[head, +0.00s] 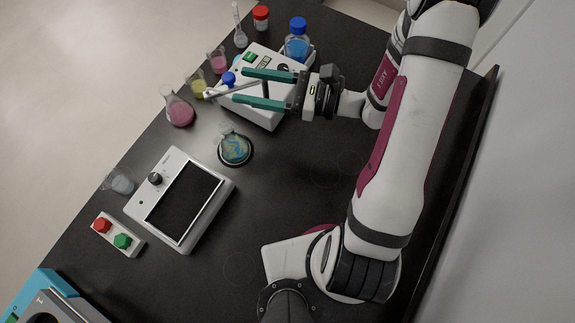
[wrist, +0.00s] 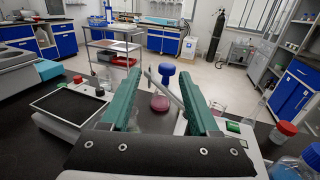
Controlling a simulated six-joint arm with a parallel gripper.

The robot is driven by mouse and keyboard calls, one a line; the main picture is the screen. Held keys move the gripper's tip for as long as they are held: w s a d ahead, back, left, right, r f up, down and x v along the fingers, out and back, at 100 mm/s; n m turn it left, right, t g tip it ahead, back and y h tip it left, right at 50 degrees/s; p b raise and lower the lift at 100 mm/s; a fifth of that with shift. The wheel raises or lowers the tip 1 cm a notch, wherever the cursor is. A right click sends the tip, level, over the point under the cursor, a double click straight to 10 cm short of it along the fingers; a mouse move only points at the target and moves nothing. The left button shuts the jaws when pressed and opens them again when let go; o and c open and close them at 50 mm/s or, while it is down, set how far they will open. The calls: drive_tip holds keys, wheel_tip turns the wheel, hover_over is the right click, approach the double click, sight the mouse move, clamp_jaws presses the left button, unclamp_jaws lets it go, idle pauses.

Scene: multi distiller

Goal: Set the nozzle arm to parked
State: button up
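The nozzle arm (head: 238,87) is a thin pale rod over the white distiller unit (head: 262,118). A blue knob (head: 228,78) sits close to its outer part. In the wrist view the nozzle arm (wrist: 165,88) slants between my fingers, with the blue knob (wrist: 167,72) just beyond it. My gripper (head: 241,86) has two teal fingers spread apart, reaching in from the right at the rod's height. In the wrist view my gripper (wrist: 156,78) is open with the rod between its fingers. I cannot tell whether either finger touches it.
Near the unit stand a pink flask (head: 180,113), a yellow flask (head: 197,86), a blue-capped bottle (head: 297,42) and a red-capped jar (head: 261,15). A round flask (head: 235,149) sits on a dark ring. A screen box (head: 185,197) and a button box (head: 117,236) lie front left.

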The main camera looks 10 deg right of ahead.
drive_tip(key=v, duration=0.8)
drive_tip(key=s+a+r+n+g+h, duration=0.1)
drive_tip(key=s+a+n+g+h, duration=0.2)
drive_tip(key=s+n+g+h, duration=0.2)
drive_tip(key=s+a+r+n+g+h, duration=0.2)
drive_tip(key=s+n+g+h, duration=0.3)
drive_tip(key=s+n, duration=0.5)
drive_tip(key=shift+s+a+h, duration=0.35)
drive_tip(key=shift+s+h, duration=0.35)
drive_tip(key=shift+h, duration=0.1)
